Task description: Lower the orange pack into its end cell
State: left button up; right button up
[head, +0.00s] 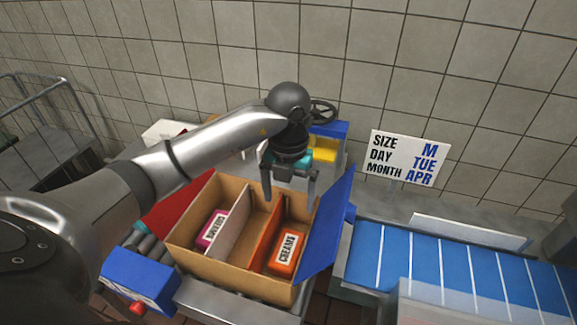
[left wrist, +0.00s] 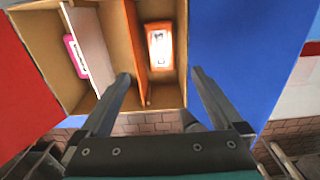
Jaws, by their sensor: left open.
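The orange pack (head: 285,252), with a white label, lies low in the right end cell of the cardboard box (head: 228,266). It also shows in the left wrist view (left wrist: 160,60), inside the cell beside an orange divider (left wrist: 136,45). A pink pack (head: 211,231) lies in the left end cell, past a pale divider (head: 232,222). The middle cell looks empty. My left gripper (head: 290,192) is above the back of the box, fingers apart, holding nothing. In the left wrist view its open fingers (left wrist: 161,82) frame the orange pack's cell from above. My right gripper does not show.
A blue flap (head: 328,232) stands up at the box's right side and a red flap (head: 178,205) at its left. A blue conveyor (head: 450,265) runs off right. A sign (head: 408,159) reads SIZE M, DAY TUE, MONTH APR. A yellow thing (head: 323,149) stands behind my gripper.

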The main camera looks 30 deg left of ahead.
pick_arm(q)
notch_tip(320, 180, up, 20)
jog(key=p, duration=0.9)
dwell(0.4)
dwell(0.7)
